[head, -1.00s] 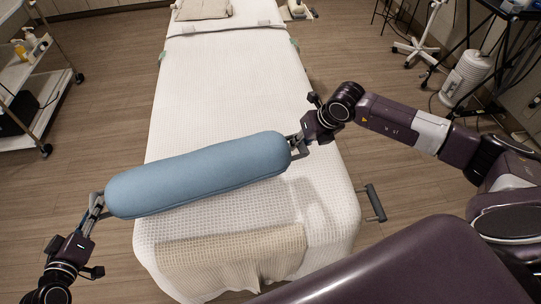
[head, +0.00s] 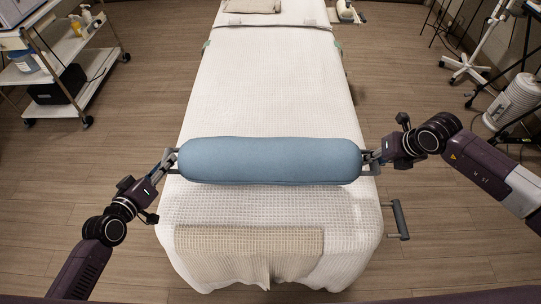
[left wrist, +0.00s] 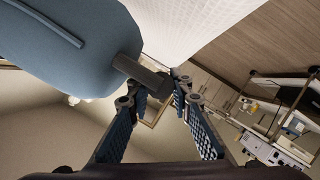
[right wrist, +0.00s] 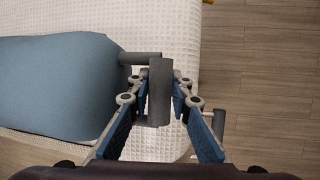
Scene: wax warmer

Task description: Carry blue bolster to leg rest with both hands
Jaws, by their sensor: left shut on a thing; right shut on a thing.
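The blue bolster (head: 270,161) lies level across the lower part of the white treatment bed in the head view, with a grey handle at each end. My left gripper (head: 171,162) is shut on the left handle, which shows between its fingers in the left wrist view (left wrist: 147,76). My right gripper (head: 372,161) is shut on the right handle, also seen in the right wrist view (right wrist: 160,92). I cannot tell the exact gap between bolster and bed. A beige pad (head: 250,241) lies at the bed's near end; I cannot tell whether it is the leg rest.
The white bed (head: 270,95) stretches away, clear beyond the bolster up to a pillow (head: 252,6). A grey bar handle (head: 399,219) sticks out at its right side. A trolley (head: 75,48) stands at left; a wheeled stand (head: 466,66) and white cylinder (head: 514,100) at right.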

